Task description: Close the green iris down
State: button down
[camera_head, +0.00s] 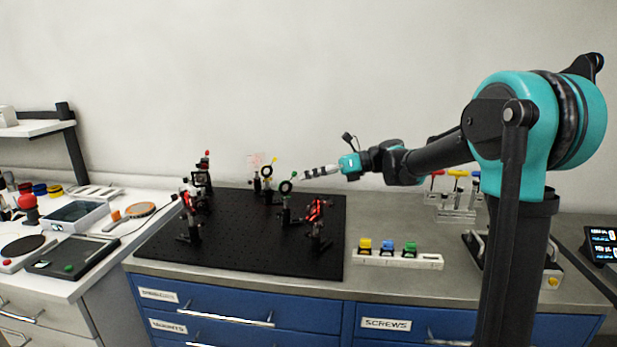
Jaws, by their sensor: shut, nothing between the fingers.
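The green iris (286,187) is a black ring on a dark post, standing on the black breadboard (240,265). Its lever ends in a green knob (294,175) at the ring's upper right. My gripper (303,175) comes in from the right, about level, with its fingers shut and empty. The fingertips are just right of the green knob. I cannot tell whether they touch it.
A similar iris with a yellow knob (266,171) stands behind on the left. Red-and-black mounts (317,212) stand close by at the right. A white holder (397,260) with coloured blocks lies right of the breadboard. The breadboard's front area is clear.

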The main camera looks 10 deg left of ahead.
jog(key=shift+s+a+r+n+t+h, duration=0.2)
jog(key=shift+r+n+t+h, duration=0.15)
jog(key=shift+h, duration=0.35)
jog(key=s+a+r+n+t+h, duration=0.2)
jog(key=s+a+n+t+h, duration=0.1)
jog(key=h, duration=0.5)
jog(key=shift+s+a+r+t, duration=0.3)
jog(key=shift+s+a+t, duration=0.45)
jog(key=shift+a+t, duration=0.5)
jog(key=shift+r, duration=0.15)
jog(key=shift+r, duration=0.65)
jog(key=shift+d, duration=0.1)
